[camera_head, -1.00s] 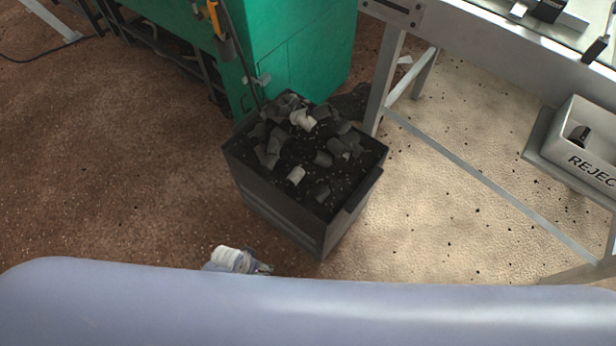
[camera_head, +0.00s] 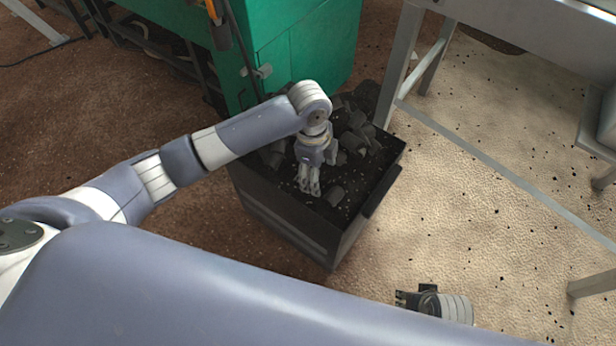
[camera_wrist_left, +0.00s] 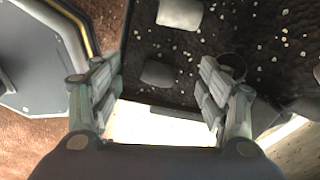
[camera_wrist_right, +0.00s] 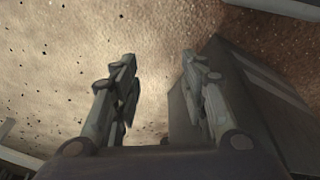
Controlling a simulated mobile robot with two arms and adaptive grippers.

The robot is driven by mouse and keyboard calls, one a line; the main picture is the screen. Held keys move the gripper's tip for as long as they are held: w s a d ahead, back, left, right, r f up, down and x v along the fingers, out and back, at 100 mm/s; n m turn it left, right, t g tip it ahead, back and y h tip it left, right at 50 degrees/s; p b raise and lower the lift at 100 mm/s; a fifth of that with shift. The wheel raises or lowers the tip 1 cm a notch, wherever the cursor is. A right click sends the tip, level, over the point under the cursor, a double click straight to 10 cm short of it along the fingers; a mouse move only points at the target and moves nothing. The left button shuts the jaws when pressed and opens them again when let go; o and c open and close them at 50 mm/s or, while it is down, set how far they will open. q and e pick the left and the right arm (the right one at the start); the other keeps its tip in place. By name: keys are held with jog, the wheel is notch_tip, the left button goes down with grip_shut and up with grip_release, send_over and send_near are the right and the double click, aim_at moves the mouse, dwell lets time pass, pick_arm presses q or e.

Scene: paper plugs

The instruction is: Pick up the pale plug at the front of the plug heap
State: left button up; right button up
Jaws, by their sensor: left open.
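My left gripper (camera_head: 308,190) points down into the dark bin and hides the spot where the pale plug lies. In the left wrist view the likely pale plug (camera_wrist_left: 180,12) lies on dark granules at the top edge, beyond the fingers. A greyer plug (camera_wrist_left: 158,74) lies between the two fingers in the picture; I cannot tell the height gap. It seems to be the dark plug (camera_head: 335,194) beside the gripper in the head view. The left jaws (camera_wrist_left: 163,65) are open and empty. My right gripper (camera_head: 400,298) is outside the bin, its jaws (camera_wrist_right: 158,58) apart and empty.
The bin's walls (camera_head: 290,228) rise around the granules. More dark plugs (camera_head: 358,120) heap towards the back. A green machine (camera_head: 300,50) stands behind, and a grey table leg (camera_head: 400,65) stands close at the back right.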

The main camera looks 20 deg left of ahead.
pick_arm(q)
jog(key=w+a+r+m+y, duration=0.1)
jog(key=w+a+r, duration=0.1)
jog(key=w+a, duration=0.1)
jog(key=b, duration=0.2)
send_over(308, 177)
jog(key=shift+m, duration=0.3)
notch_tip(308, 177, down, 4)
jog(key=shift+f, duration=1.15)
notch_tip(308, 177, down, 3)
jog(key=shift+f+b, duration=0.2)
jog(key=shift+b, duration=0.45)
jog(key=shift+f, duration=0.5)
pick_arm(e)
jog(key=w+v, duration=0.2)
jog(key=v, duration=0.8)
jog(key=shift+s+r+t, duration=0.2)
jog(key=shift+r+t, duration=0.1)
pick_arm(q)
jog(key=c, duration=1)
